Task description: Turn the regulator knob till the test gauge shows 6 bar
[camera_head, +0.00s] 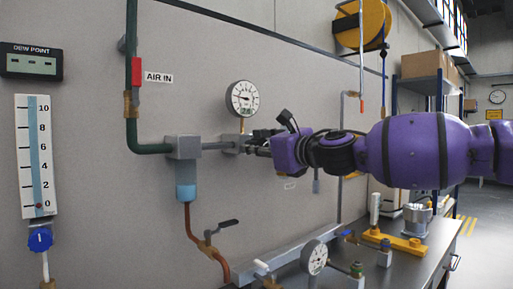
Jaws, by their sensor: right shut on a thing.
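My right gripper (256,144) comes in from the right along the wall and is shut at the grey regulator block (234,143) on the air line. The knob it holds there is mostly hidden by the fingers. A round white gauge (243,98) sits just above that block; its dark needle points roughly left, but the numbers are too small to read. A second round white gauge (315,257) stands low at the bench; its reading is too small to tell. I cannot tell which is the test gauge. My left gripper is not in view.
A green pipe (131,70) drops to a filter (185,190) with a blue bowl. A 0–10 flow tube (38,155) with a blue knob (40,240) is at far left. A yellow hose reel (362,25) hangs above my arm. The bench (440,245) holds a yellow fixture (395,242).

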